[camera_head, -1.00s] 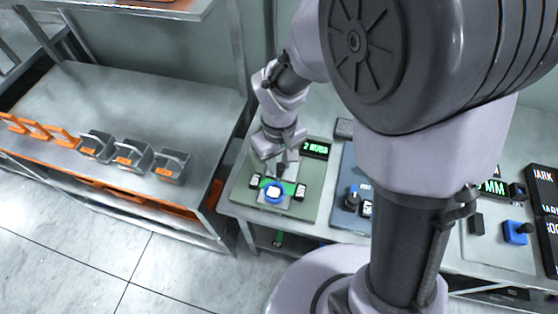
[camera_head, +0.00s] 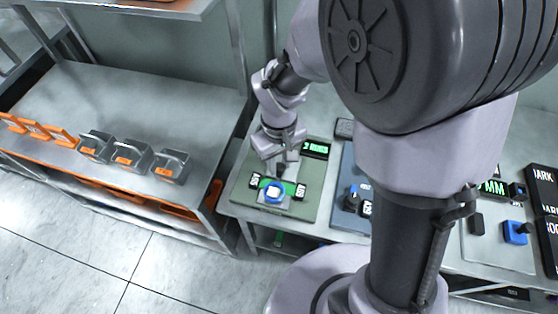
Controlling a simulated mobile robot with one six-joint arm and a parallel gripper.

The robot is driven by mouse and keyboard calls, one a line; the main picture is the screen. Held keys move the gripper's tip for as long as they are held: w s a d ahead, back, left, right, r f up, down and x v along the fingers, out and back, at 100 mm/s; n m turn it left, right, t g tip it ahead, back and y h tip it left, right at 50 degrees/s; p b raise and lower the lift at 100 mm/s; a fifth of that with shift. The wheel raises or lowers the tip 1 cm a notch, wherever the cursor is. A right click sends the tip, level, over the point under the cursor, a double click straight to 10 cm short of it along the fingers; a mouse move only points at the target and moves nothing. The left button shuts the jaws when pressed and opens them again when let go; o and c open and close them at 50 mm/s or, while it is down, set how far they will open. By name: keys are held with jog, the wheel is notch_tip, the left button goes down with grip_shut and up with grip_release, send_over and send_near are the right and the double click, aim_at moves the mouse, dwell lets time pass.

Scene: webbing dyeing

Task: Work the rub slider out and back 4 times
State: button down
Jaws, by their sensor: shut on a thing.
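The green rub station board (camera_head: 307,212) lies on the bench in the middle of the view. The rub slider, with a blue ring and a white top (camera_head: 274,191), sits at its front middle, between two small black-and-white labelled blocks. A green strip (camera_head: 290,186) shows behind the blue ring. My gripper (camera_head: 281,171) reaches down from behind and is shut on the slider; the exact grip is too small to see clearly. A black display (camera_head: 315,149) with green text reading a number of rubs stands at the back right of the board.
A blue-grey board (camera_head: 347,195) with a dark knob stands to the right, partly behind my arm. Farther right is another station with a blue-based switch (camera_head: 515,232).

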jog(key=w+d+p, duration=0.1)
jog(key=w, duration=0.2)
jog(key=w+d+p, duration=0.1)
jog(key=w, duration=0.3)
jog(key=w+d+p, duration=0.1)
jog(key=w, duration=0.2)
jog(key=shift+w+d, duration=0.35)
jog(key=shift+d, duration=0.05)
jog(key=shift+r, duration=0.1)
jog(key=c, duration=1.5)
grip_release()
jog(key=o, duration=0.3)
jog(key=shift+w+d, duration=0.1)
notch_tip(320, 180, up, 17)
jog(key=p, duration=0.5)
jog(key=shift+r+p, duration=0.15)
jog(key=shift+p, duration=0.15)
